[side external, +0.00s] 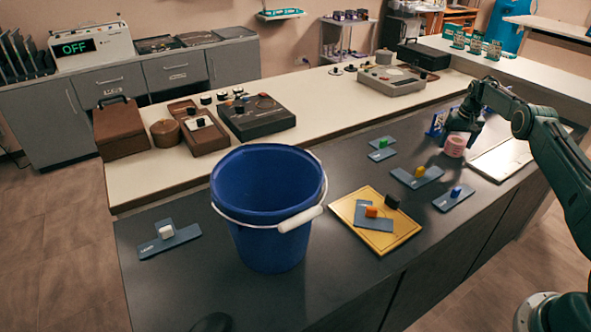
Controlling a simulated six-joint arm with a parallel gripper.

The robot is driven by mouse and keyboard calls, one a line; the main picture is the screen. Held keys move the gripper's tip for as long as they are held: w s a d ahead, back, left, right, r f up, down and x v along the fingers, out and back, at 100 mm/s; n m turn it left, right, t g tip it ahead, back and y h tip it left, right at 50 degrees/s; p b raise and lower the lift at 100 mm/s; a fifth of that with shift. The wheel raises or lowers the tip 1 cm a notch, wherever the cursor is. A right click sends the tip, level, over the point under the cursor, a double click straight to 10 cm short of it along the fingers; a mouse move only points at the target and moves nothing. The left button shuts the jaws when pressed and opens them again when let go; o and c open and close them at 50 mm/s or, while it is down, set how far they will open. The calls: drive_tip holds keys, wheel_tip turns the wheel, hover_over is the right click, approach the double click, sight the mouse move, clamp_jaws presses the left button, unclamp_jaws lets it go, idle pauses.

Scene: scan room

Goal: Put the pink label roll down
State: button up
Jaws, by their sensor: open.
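The pink label roll (455,146) rests on the dark counter top at the right, beside the pale flat panel. My gripper (458,136) is right above and around the top of the roll, with its fingers pointing down. The gripper is open; whether a finger touches the roll is too small to tell. My arm reaches in from the right edge and hides part of the counter behind it.
A large blue bucket (268,205) stands mid-counter. A yellow board (374,222) holds orange and black blocks. Blue-grey cards with a yellow block (420,171), a blue block (456,191), a green block (383,142) and a white block (166,231) lie around. A pale panel (500,158) is right of the roll.

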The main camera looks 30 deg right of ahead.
sight(458, 143)
wheel_tip(458, 143, up, 12)
drive_tip(key=s, duration=0.1)
drive_tip(key=shift+a, duration=0.4)
idle(0.6)
drive_tip(key=w+a+r+n, duration=0.1)
drive_tip(key=a+r+n, duration=0.1)
drive_tip(key=a+r, duration=1.15)
drive_tip(key=s+a+r+n+t, duration=0.1)
drive_tip(key=s+a+r, duration=0.35)
drive_tip(key=a, duration=0.25)
drive_tip(key=s+a+r+t, duration=0.1)
drive_tip(key=s+a+r, duration=0.2)
drive_tip(key=a+r, duration=0.3)
drive_tip(key=s+a+n+t, duration=0.1)
drive_tip(key=s+a+n, duration=0.1)
drive_tip(key=s+a, duration=1)
drive_tip(key=s+a+f+n, duration=0.1)
drive_tip(key=s+a+f, duration=0.2)
drive_tip(key=s, duration=0.4)
drive_tip(key=s+a+f+n+t, duration=0.1)
drive_tip(key=s+a+f, duration=0.2)
drive_tip(key=s, duration=0.5)
drive_tip(key=shift+s+a+f+y, duration=0.15)
drive_tip(key=shift+s+a+y, duration=0.05)
drive_tip(key=shift+a+y, duration=0.2)
